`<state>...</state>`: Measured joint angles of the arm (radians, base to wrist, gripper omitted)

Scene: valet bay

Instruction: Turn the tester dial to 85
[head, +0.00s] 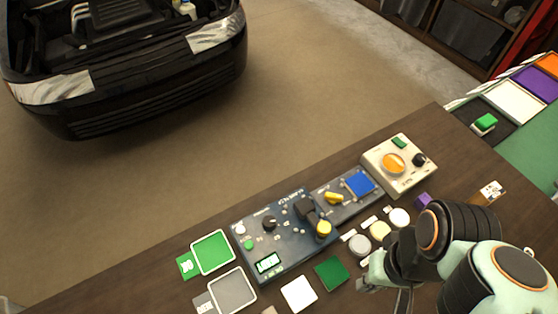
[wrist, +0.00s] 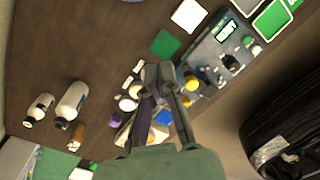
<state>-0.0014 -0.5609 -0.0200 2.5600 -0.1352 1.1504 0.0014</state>
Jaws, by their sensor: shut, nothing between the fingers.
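A dark blue-grey panel (head: 290,258) lies on the bench in the head view. It carries a small black knob (head: 269,223) and a lit green display (head: 268,263) whose digits are too small to read. A cream box (head: 390,182) at its far right has an orange round face (head: 393,164) and another black knob (head: 419,160). I cannot tell which knob is the tester dial. My gripper (wrist: 160,72) is shut and empty, above the bench and apart from both knobs. In the head view my arm hides most of the gripper. The panel also shows in the wrist view (wrist: 205,50).
A yellow lever (head: 334,198), a blue square (head: 360,185) and a black handle with a yellow end (head: 323,228) stand up near the panel. Round pots (head: 360,245), a green square (head: 331,273) and a white square (head: 298,293) lie in front. A black car (head: 150,85) stands beyond.

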